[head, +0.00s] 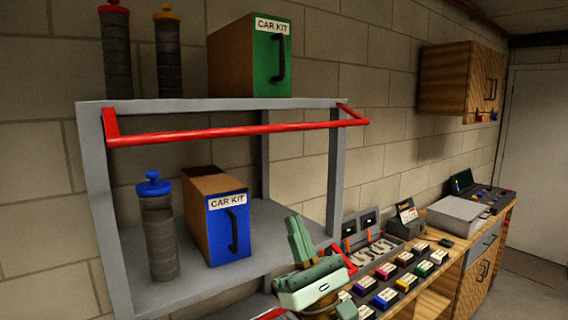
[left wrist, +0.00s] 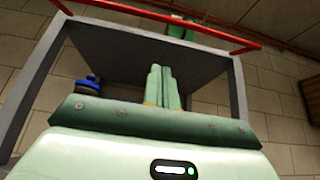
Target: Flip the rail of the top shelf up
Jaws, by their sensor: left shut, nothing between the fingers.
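The red rail (head: 230,132) of the top shelf (head: 215,103) runs along the shelf's front, out from and slightly below the top board, joined by short red arms at both ends. It also crosses the top of the left wrist view (left wrist: 160,14). My left gripper (head: 297,222) is low at the right front of the shelf unit, below the rail and apart from it. Its fingers (left wrist: 161,70) are shut with nothing between them and point up toward the underside of the top board. My right gripper is not in view.
A green car kit box (head: 272,66) and two dark canisters stand on the top shelf. A blue car kit box (head: 229,228) and a blue-topped canister (head: 160,235) stand on the lower shelf. A workbench with several small colored boxes lies to the right.

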